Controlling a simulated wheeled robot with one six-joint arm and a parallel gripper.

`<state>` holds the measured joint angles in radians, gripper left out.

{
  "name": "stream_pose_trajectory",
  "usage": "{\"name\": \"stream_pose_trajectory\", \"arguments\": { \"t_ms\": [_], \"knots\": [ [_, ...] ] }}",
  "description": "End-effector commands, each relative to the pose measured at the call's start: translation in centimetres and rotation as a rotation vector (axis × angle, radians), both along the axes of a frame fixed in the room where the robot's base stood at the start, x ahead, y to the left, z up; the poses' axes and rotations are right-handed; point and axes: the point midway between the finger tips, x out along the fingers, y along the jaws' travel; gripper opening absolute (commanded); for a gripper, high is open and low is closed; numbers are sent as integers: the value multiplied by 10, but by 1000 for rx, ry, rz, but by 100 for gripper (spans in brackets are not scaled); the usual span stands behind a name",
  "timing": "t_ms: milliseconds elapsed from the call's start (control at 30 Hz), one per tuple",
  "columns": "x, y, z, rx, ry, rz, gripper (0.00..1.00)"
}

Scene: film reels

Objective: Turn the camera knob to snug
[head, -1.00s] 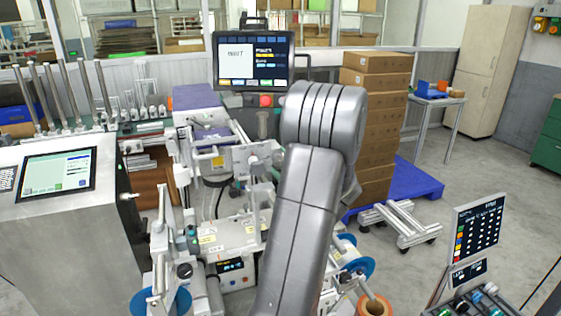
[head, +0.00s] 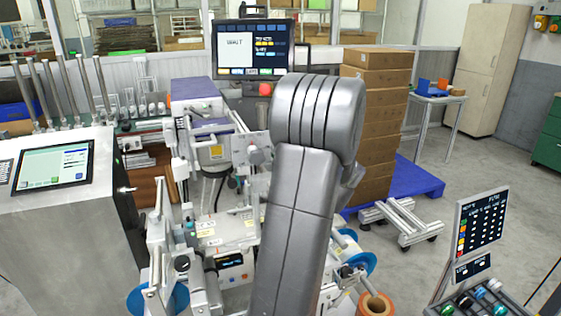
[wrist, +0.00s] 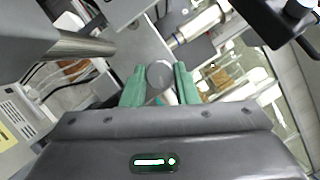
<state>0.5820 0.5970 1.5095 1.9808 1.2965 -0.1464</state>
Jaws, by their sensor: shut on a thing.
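In the wrist view, a round grey knob (wrist: 160,75) sits between the two green fingertips of my gripper (wrist: 159,84). The fingers are shut on its sides, and its flat round face points toward the wrist camera. A grey plate-like part is just behind the knob. In the head view, my grey arm crosses the middle and hides my gripper. The labelling machine (head: 222,222) stands behind and left of the arm, and I cannot tell there which part is the held knob.
In the wrist view, a metal cylinder (wrist: 80,45) lies left of the knob and a pale cylinder (wrist: 200,25) at upper right. In the head view, a screen (head: 253,49) stands behind the machine, stacked boxes (head: 376,110) to the right, and a control panel (head: 480,235) at front right.

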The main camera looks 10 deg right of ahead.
Motion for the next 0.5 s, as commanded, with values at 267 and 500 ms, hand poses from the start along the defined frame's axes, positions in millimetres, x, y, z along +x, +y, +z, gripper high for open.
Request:
{"name": "stream_pose_trajectory", "arguments": {
  "t_ms": [267, 500],
  "knots": [
    [0, 0, -5, -255, -54, -1, 4],
    [0, 0, -3, -480, -96, 0, 4]
  ]
}}
